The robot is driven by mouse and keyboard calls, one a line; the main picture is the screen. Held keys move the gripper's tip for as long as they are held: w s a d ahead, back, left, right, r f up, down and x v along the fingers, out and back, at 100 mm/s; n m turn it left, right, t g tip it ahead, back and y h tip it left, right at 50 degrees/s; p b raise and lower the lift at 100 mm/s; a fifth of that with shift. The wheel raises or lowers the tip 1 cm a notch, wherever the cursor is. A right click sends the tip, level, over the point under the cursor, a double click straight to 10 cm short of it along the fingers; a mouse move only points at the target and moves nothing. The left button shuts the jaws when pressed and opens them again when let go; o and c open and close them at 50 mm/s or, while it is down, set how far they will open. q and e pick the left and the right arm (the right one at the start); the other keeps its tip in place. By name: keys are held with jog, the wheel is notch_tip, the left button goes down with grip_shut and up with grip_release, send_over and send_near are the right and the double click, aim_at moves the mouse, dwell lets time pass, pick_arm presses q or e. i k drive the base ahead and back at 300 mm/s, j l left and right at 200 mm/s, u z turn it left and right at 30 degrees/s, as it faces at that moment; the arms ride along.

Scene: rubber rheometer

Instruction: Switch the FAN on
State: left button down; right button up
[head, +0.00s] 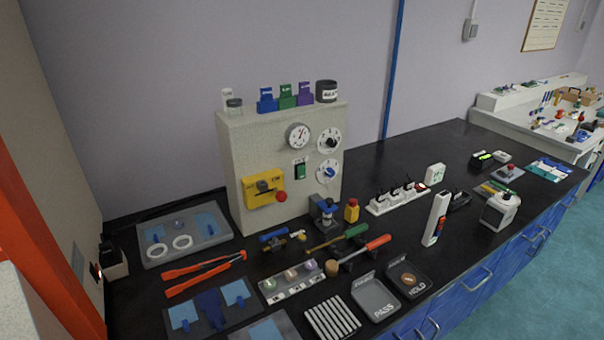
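A pale grey instrument box (240,165) stands upright on the black bench. Its front has a green rocker switch (300,169), a round gauge (298,135), two round dials (329,141) and a yellow unit (264,188) with a red knob. A white power strip (380,207) with several plugs and a red-lit spot at its right end lies right of the box. No FAN lettering is legible, so I cannot tell which switch is the fan's or its position. Neither gripper is in view.
Orange-handled tongs (204,272), a sample rack (293,282), a red-handled tool (365,248) and PASS (376,299) and HOLD (408,279) trays lie before the box. Jars and coloured holders stand on its top. A white upright device (436,218) stands further right. Some bare bench lies behind the strip.

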aim_at(301, 169)
jog(key=i+l, duration=0.1)
jog(key=l, duration=0.65)
jog(key=i+l, duration=0.15)
jog(key=l, duration=0.25)
jog(key=u, duration=1.6)
